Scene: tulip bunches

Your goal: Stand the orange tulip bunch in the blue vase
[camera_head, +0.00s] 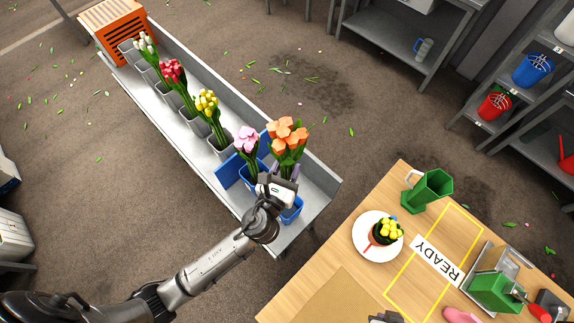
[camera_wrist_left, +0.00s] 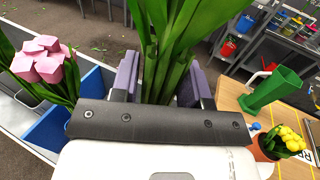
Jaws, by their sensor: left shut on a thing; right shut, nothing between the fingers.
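The orange tulip bunch (camera_head: 287,136) stands upright at the near end of the long grey trough, blooms up. My left gripper (camera_head: 284,172) is shut on its green stems, which show between the purple-grey fingers in the left wrist view (camera_wrist_left: 165,75). A blue container (camera_head: 291,212) shows just below the gripper; whether the stem ends are inside it is hidden. I cannot tell which blue thing is the blue vase. My right gripper (camera_head: 386,318) is at the bottom edge, shut and empty.
The trough (camera_head: 320,180) also holds grey pots of yellow, red and white tulips. On the wooden table (camera_head: 330,262) are a green jug (camera_head: 428,188), a plate with a potted yellow plant (camera_head: 386,231), and a READY sign (camera_head: 437,262) in a yellow outline. Shelves stand behind.

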